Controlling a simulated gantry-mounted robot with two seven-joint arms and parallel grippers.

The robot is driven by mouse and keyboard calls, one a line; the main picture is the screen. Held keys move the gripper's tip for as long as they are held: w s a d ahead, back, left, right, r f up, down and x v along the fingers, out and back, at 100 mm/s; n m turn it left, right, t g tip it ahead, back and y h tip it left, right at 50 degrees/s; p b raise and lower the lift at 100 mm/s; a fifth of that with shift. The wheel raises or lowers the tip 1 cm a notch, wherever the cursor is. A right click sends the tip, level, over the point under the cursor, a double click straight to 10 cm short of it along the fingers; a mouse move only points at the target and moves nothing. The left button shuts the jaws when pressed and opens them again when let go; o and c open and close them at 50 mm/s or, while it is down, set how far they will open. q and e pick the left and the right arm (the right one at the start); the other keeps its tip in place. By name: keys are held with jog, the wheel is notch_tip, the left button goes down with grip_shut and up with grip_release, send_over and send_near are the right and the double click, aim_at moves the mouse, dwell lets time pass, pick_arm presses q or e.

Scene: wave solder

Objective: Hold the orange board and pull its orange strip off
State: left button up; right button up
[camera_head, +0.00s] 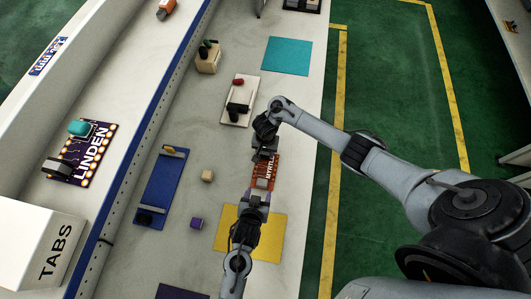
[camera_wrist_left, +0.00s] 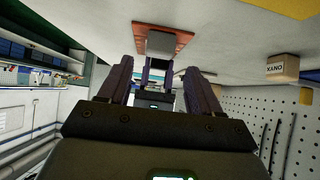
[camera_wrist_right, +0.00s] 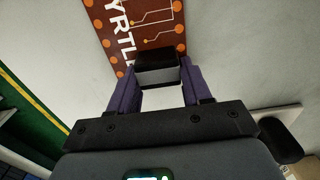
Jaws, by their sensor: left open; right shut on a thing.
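The orange board (camera_head: 274,169), lettered MYRTLE, lies between my grippers. My right gripper (camera_head: 265,155) is shut on a black-and-white block (camera_wrist_right: 160,70) at the board's far end. The board also shows in the right wrist view (camera_wrist_right: 128,28). A grey block (camera_head: 262,184) sits at the board's near end. It shows in the left wrist view (camera_wrist_left: 164,43) against the board (camera_wrist_left: 187,39). My left gripper (camera_head: 257,197) is open and empty just short of this block. I cannot clearly make out a separate orange strip.
A yellow mat (camera_head: 274,236) lies under my left arm and a teal mat (camera_head: 288,55) at the back. A beige cube (camera_head: 207,175), a purple cube (camera_head: 196,223) and a blue board (camera_head: 160,188) stand to the left. A white board (camera_head: 238,116) lies beyond. The right table edge is close.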

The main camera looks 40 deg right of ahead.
aim_at(261, 185)
pick_arm(q)
jog(key=x, duration=0.7)
jog(key=shift+w+d, duration=0.1)
jog(key=shift+w+d+f, duration=0.1)
jog(key=shift+f, duration=0.15)
